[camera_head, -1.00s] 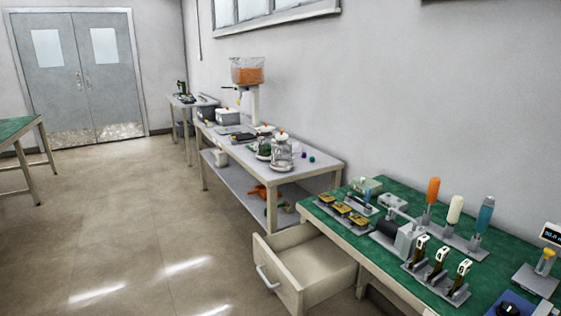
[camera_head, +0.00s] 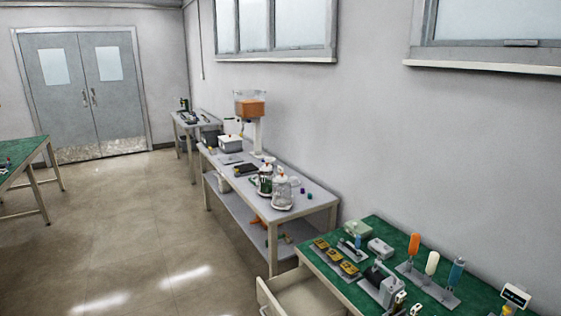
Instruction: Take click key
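I cannot tell which object is the click key. The green-topped bench (camera_head: 327,261) at the lower right carries small tools. A rack (camera_head: 441,290) holds upright tools: an orange handle (camera_head: 414,243), a white handle (camera_head: 432,262) and a blue one (camera_head: 456,271). Several yellow-and-black pieces sit on a grey strip (camera_head: 337,257) at the bench's left side. A grey device (camera_head: 386,283) stands in front of the rack. The bench's drawer (camera_head: 295,299) is open and partly cut off by the bottom edge. Neither of my grippers is in view.
A grey two-level table (camera_head: 318,205) along the wall holds glass canisters (camera_head: 281,193) and an orange-filled hopper (camera_head: 250,107). A smaller table (camera_head: 185,121) stands behind it. Another green-topped table (camera_head: 20,157) is at the left. The floor between is clear, up to the double doors (camera_head: 85,88).

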